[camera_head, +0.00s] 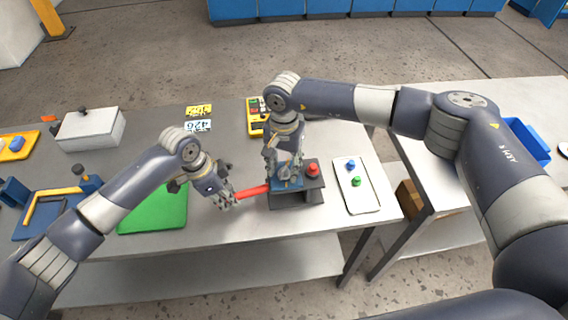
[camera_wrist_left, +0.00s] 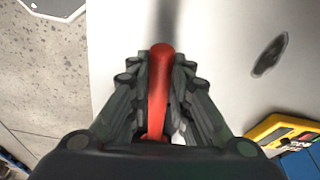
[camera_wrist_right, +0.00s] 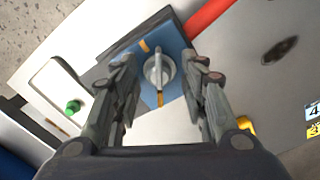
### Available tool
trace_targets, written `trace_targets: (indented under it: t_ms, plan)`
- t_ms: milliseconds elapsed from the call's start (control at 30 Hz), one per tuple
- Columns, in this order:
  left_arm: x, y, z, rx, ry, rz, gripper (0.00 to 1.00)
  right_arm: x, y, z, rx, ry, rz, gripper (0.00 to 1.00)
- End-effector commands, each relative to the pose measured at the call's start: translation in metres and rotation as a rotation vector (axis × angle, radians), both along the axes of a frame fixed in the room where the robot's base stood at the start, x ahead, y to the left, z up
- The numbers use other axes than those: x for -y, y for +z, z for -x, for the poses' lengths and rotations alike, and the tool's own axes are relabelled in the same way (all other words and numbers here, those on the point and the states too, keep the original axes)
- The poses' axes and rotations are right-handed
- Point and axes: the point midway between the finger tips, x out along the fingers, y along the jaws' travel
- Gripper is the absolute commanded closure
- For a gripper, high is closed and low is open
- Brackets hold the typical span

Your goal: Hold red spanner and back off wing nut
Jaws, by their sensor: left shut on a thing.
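The red spanner (camera_head: 252,191) sticks out to the left from the dark valve stand (camera_head: 290,199) in the head view. My left gripper (camera_head: 230,198) is shut on its free end; the left wrist view shows the red handle (camera_wrist_left: 158,85) between the fingers. My right gripper (camera_head: 284,178) points down over the blue plate on the stand. In the right wrist view the silver wing nut (camera_wrist_right: 158,70) sits on the blue plate (camera_wrist_right: 148,97), between the spread fingers of the right gripper (camera_wrist_right: 160,75). No finger clearly touches the nut.
A red knob (camera_head: 313,169) stands on the stand's right side. A white tray (camera_head: 356,187) with blue and green knobs lies to the right. A green mat (camera_head: 155,208) lies at left, and a yellow device (camera_head: 257,118) behind. A grey box (camera_head: 91,129) stands back left.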

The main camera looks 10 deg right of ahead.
Motion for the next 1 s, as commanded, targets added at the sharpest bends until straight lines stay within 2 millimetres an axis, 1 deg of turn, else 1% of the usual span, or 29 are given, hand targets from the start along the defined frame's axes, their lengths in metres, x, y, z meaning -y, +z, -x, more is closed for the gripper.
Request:
trace_targets:
  t_ms: [33, 233, 367, 467, 600, 733, 900, 1000]
  plan:
    - [0.001, 0.002, -0.002, 0.006, 0.005, 0.005, 1.00, 0.000, 0.001, 0.000, 0.001, 0.000, 0.000, 0.60]
    - [0.000, 0.002, -0.002, 0.005, 0.007, 0.004, 1.00, 0.000, 0.004, -0.001, 0.003, 0.000, -0.002, 0.60]
    - [0.000, 0.002, -0.002, 0.004, 0.007, 0.003, 1.00, -0.001, 0.015, -0.002, 0.005, 0.000, -0.002, 0.60]
    - [0.000, 0.001, -0.002, 0.004, 0.007, 0.002, 1.00, -0.001, 0.034, -0.002, 0.006, 0.001, -0.003, 0.60]
    - [0.000, 0.001, -0.002, 0.004, 0.008, 0.002, 1.00, -0.001, 0.064, -0.003, 0.005, 0.000, -0.002, 0.60]
    - [0.000, 0.001, -0.002, 0.002, 0.008, 0.002, 1.00, -0.001, 0.090, -0.003, 0.005, 0.000, -0.002, 0.60]
    - [0.000, 0.000, -0.001, 0.002, 0.008, 0.002, 1.00, -0.001, 0.113, -0.002, 0.001, 0.000, 0.000, 0.60]
    - [0.000, 0.000, -0.001, 0.002, 0.008, 0.001, 1.00, -0.002, 0.119, -0.002, 0.001, 0.000, 0.000, 0.60]
